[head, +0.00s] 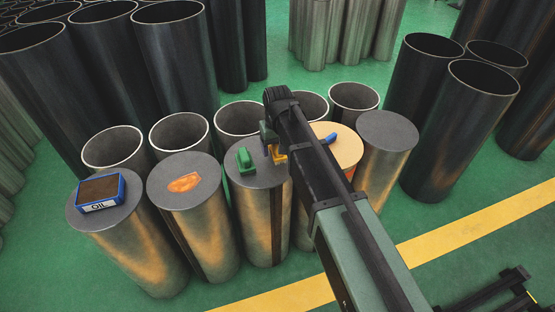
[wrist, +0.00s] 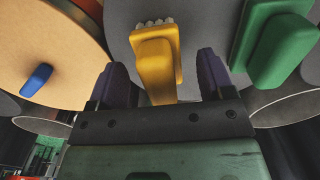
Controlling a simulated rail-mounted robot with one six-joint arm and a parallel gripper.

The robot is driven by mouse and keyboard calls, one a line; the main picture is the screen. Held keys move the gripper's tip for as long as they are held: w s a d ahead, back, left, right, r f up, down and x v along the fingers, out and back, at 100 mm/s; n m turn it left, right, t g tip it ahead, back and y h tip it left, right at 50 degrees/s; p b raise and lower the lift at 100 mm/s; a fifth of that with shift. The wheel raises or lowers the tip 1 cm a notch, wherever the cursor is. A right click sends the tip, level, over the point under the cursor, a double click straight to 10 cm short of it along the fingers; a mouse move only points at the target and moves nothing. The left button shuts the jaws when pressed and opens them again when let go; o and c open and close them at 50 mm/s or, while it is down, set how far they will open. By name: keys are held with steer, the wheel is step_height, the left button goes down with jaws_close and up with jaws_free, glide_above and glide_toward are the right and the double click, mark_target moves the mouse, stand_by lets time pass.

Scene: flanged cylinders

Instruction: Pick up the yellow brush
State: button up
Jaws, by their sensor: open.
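The yellow brush (head: 280,154) lies on a grey flanged cylinder top (head: 256,176), mostly hidden behind my arm in the head view. In the wrist view the yellow brush (wrist: 157,58) has a blocky handle pointing toward my gripper, with pale bristles at its far edge. My gripper (wrist: 162,78) is open, with one dark finger on each side of the handle and gaps between. In the head view my gripper (head: 269,138) is at the same cylinder top. I cannot tell its exact height over the top.
A green brush-like object (head: 246,161) lies on the same top, close by; it also shows in the wrist view (wrist: 282,48). A blue object (head: 330,138) lies on the orange top to the right. An oil box (head: 100,192) and an orange patch (head: 184,182) are on tops to the left.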

steer(key=shift+f, duration=0.9)
steer(key=shift+r, duration=0.25)
steer(key=c, duration=1.1)
steer(key=shift+r, duration=0.1)
step_height(320, 180, up, 20)
steer(key=p, duration=2)
steer(key=o, duration=0.4)
steer(key=shift+c, duration=1.1)
